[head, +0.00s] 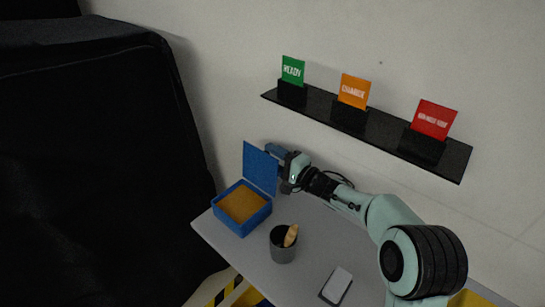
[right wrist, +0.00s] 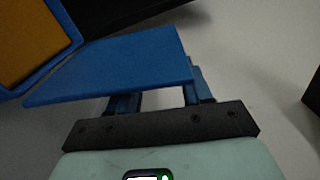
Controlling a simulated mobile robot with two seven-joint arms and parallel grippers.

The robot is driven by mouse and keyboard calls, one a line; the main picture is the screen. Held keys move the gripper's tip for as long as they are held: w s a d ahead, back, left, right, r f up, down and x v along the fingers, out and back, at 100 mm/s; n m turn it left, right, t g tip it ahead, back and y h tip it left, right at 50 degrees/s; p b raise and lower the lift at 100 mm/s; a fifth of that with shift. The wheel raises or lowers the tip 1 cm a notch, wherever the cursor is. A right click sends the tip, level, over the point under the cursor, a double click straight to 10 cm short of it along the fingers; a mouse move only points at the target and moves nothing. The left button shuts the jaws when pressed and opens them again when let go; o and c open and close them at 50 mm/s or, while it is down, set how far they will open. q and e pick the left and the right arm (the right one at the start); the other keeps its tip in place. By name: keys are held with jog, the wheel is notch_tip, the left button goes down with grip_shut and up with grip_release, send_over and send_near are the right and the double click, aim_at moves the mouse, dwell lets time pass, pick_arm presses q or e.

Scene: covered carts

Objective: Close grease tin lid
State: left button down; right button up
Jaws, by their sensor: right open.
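The blue grease tin (head: 228,213) sits at the far left corner of the grey table, filled with brown grease. Its blue lid (head: 259,168) stands open, nearly upright, at the tin's back edge. My right gripper (head: 275,151) is open at the lid's upper right, on its back side. In the right wrist view, the lid (right wrist: 125,65) crosses in front of the fingers (right wrist: 160,98) and hides their tips, so I cannot tell whether they touch it. Part of the tin (right wrist: 66,48) shows at upper left there. My left gripper is not in view.
A dark cup (head: 282,247) holding a wooden-handled tool stands in front of the tin. A small grey-white block (head: 336,286) lies near the front edge. A black wall shelf (head: 385,137) with three coloured cards hangs above. A black covered cart (head: 90,150) fills the left.

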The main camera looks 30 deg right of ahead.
jog(key=shift+w+a, duration=0.1)
jog(key=shift+w, duration=0.1)
jog(key=shift+c, duration=0.3)
grip_shut()
